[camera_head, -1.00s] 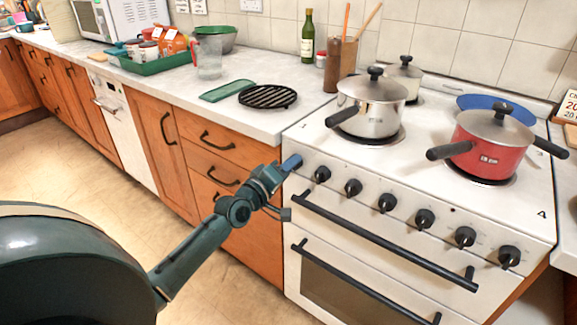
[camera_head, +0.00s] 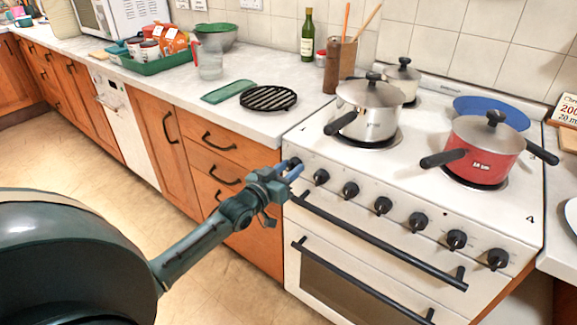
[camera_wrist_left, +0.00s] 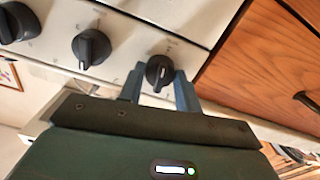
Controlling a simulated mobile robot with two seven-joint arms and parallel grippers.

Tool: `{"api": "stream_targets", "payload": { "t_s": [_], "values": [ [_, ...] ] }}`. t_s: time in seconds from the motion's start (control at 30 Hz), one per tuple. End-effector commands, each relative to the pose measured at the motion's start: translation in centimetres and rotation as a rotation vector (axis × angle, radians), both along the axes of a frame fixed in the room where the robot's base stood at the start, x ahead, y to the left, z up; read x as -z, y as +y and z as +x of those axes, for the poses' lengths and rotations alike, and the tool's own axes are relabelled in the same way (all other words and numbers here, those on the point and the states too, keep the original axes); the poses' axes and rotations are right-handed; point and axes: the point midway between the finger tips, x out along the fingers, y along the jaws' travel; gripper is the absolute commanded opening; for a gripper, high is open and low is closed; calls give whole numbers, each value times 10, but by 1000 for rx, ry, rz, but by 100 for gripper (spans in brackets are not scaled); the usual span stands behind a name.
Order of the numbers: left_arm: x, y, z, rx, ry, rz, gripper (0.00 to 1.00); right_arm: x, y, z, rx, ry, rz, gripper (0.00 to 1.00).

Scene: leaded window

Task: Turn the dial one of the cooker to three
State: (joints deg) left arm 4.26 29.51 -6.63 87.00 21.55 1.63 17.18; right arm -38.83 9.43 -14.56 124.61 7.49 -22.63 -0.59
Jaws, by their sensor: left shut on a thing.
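The white cooker (camera_head: 330,150) stands at the right, with a row of black dials along its front panel. The leftmost dial (camera_head: 294,163), at the panel's left end, is between the fingers of my left gripper (camera_head: 292,171). In the left wrist view, the blue-grey fingers of my left gripper (camera_wrist_left: 160,88) are shut on either side of this dial (camera_wrist_left: 160,72). A pale pointer line shows on its face, roughly along the fingers. The panel markings are too small to read. My right gripper is not in view.
A neighbouring dial (camera_wrist_left: 91,48) sits close beside the held one. The black oven handle (camera_head: 375,240) runs below the dials. A steel pot (camera_head: 368,112) and a red pot (camera_head: 484,150) stand on the hob. Wooden drawers (camera_head: 218,165) adjoin the cooker's left side.

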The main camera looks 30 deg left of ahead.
Motion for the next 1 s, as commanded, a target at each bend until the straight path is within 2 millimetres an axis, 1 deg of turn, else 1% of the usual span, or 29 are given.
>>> {"api": "stream_targets", "payload": {
  "t_s": [0.2,0.4,0.9,0.93,1.0],
  "values": [
    [-1,0,0,0,-8,108,11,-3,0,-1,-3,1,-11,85],
    [0,0,0,0,-12,158,11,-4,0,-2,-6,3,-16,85],
    [0,0,0,0,-14,174,11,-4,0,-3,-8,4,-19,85],
    [0,0,0,0,-14,173,36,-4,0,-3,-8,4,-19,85],
    [0,0,0,0,-14,173,42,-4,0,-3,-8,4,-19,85]
  ]
}}
